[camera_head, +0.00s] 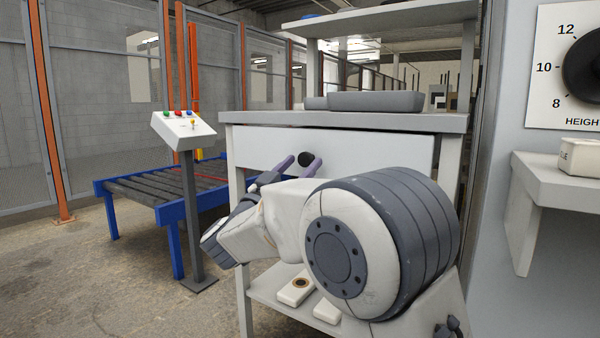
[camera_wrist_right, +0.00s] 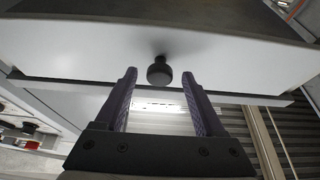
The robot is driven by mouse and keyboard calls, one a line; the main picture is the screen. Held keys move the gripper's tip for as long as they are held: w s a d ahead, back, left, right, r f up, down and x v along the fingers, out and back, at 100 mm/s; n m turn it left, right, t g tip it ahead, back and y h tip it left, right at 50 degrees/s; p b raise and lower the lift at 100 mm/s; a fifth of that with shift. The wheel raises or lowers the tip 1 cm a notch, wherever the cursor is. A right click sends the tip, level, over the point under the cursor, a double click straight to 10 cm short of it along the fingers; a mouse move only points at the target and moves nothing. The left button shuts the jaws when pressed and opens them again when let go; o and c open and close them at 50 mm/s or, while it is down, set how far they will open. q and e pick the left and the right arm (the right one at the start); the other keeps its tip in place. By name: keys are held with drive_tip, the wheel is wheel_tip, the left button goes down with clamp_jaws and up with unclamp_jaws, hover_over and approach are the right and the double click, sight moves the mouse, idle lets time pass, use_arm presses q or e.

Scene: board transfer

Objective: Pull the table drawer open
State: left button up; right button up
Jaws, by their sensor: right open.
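The table (camera_head: 350,122) has a white drawer front (camera_head: 385,152) under its grey top. A round black knob (camera_head: 306,158) sits on the drawer front; it also shows in the right wrist view (camera_wrist_right: 159,72). My right gripper (camera_head: 300,164) is at the knob, with its purple fingers spread. In the right wrist view the open fingers (camera_wrist_right: 160,85) point at the drawer front, and the knob appears between and just beyond their tips, with gaps on both sides. The drawer looks shut or nearly so. My right arm hides the lower right of the table. My left gripper is not in view.
A grey tray (camera_head: 376,102) lies on the tabletop. White boxes (camera_head: 295,291) rest on the lower shelf. A blue-framed roller conveyor (camera_head: 150,192) and a button post (camera_head: 188,200) stand to the left. A wall panel with a dial (camera_head: 585,65) and a ledge (camera_head: 560,180) are at right.

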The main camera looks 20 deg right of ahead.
clamp_jaws()
drive_tip(key=shift+w, duration=0.1)
idle(1.4)
